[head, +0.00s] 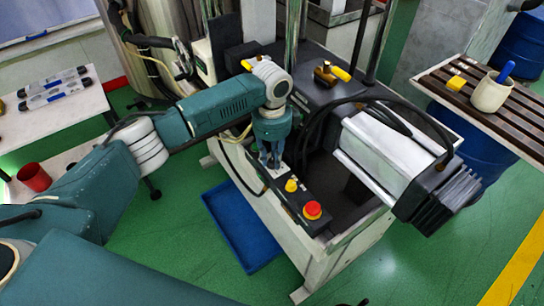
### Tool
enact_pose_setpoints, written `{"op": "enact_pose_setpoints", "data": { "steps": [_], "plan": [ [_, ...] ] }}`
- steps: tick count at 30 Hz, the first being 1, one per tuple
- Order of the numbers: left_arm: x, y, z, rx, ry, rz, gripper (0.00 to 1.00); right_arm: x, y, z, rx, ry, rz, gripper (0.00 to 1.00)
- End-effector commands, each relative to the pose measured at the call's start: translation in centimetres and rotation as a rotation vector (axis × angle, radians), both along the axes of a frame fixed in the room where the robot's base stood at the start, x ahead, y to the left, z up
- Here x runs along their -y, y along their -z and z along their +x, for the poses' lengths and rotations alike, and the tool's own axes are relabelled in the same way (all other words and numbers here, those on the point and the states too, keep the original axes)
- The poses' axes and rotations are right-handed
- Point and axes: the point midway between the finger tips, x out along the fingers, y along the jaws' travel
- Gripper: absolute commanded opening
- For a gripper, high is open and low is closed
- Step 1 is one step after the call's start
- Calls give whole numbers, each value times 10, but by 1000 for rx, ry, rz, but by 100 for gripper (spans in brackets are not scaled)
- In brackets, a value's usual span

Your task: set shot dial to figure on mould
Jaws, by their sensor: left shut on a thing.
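My left gripper (272,158) points down at the far end of the dark control panel (298,198) on the machine's front edge. Its fingers are shut on what appears to be the shot dial, which they hide. A pale plate shows beside the fingertips; any marks on it are too small to read. The panel also carries a yellow knob (291,185) and a red button (313,210) nearer me. I cannot make out a mould with a figure on it. My right gripper is not in view.
A grey block with a black ribbed end (390,158) and black cables stand right of the panel. A blue tray (240,232) lies on the green floor. A slatted bench (500,125) holds a cream cup (491,93) and a yellow block (456,83).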

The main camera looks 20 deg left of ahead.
Motion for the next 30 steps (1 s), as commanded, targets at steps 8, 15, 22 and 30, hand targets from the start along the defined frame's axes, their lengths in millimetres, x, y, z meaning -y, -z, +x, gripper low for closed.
{"op": "enact_pose_setpoints", "data": {
  "steps": [8, 15, 22, 30],
  "plan": [
    [0, -3, 1, 1, 103, 0, 0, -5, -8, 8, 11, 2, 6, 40],
    [0, -3, 1, 0, 297, -1, 0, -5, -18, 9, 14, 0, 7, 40],
    [0, -2, 1, 1, 516, -1, 0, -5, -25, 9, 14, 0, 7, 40],
    [0, -2, 2, 3, 773, 0, 0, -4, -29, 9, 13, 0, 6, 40]
  ]
}}
